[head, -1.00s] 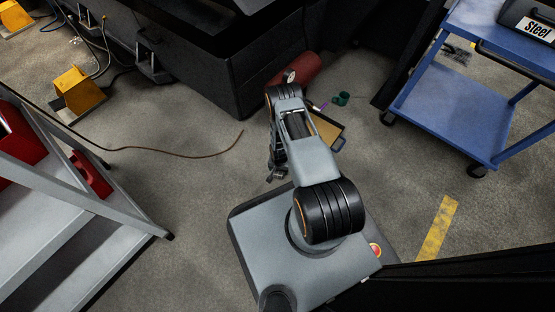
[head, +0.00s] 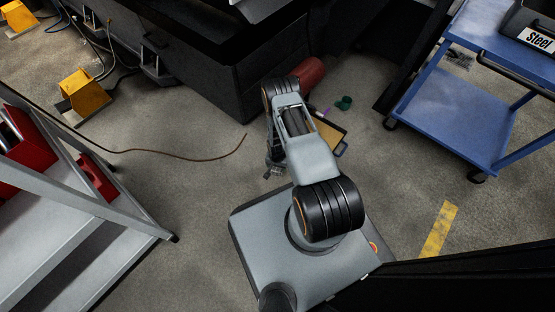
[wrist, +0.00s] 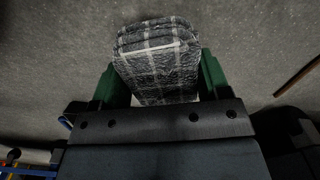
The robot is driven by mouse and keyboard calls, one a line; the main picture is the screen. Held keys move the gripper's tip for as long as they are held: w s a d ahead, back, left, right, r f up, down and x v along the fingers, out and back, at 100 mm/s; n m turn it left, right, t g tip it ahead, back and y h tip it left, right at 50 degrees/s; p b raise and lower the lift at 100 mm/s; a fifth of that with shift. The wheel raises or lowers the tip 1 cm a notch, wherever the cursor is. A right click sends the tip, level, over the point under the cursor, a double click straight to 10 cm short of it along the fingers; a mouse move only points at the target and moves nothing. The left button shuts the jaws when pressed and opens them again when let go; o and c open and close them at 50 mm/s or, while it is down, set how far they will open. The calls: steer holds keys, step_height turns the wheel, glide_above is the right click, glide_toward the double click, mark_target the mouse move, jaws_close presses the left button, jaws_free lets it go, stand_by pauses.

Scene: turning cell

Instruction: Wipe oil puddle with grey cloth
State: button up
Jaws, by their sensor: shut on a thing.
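The grey cloth (wrist: 155,62) is a folded, dark grey checked bundle with pale lines. In the wrist view my gripper (wrist: 160,85) is shut on it, with a green finger at each side. Concrete floor shows behind the cloth; I cannot tell whether the cloth touches it. In the head view my gripper (head: 273,172) points down at the left of my arm, and the cloth cannot be made out there. I cannot make out an oil puddle for sure in either view.
A brown cable (head: 190,157) lies left of my gripper. A grey stepped stand (head: 95,215) is at left, a blue cart (head: 455,112) at right. A black machine base (head: 245,75), a red cylinder (head: 312,72) and a yellowish tray (head: 330,132) are beyond my arm.

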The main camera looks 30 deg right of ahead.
steer(key=shift+r+p, duration=1.1)
steer(key=shift+r, duration=0.7)
